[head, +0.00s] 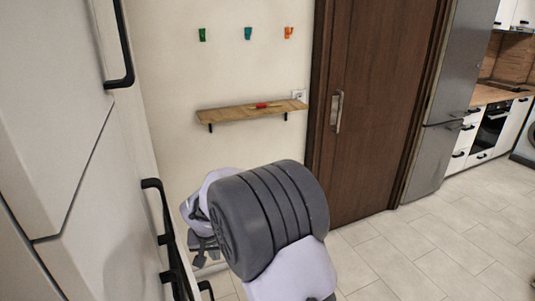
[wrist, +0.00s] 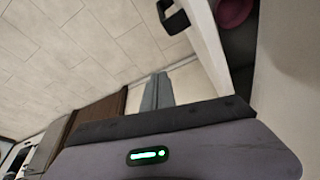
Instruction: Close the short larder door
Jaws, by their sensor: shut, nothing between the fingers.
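White larder fronts with black bar handles fill the left of the head view. I cannot tell for sure which front is the short larder door there. In the wrist view a white door (wrist: 207,50) with a black handle (wrist: 173,15) stands at the top right, with a dark gap beside it, so it looks ajar. My gripper (head: 205,248) is low beside the lower fronts in the head view, partly hidden by my arm. Its grey fingers (wrist: 157,91) are together and empty in the wrist view, just left of the white door; I cannot tell whether they touch it.
A maroon round thing (wrist: 234,11) shows in the gap behind the door. A wooden shelf (head: 250,111) is on the wall beyond my gripper. A brown door (head: 370,100) and a grey fridge (head: 440,130) stand further right. The tiled floor (head: 430,245) is clear on the right.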

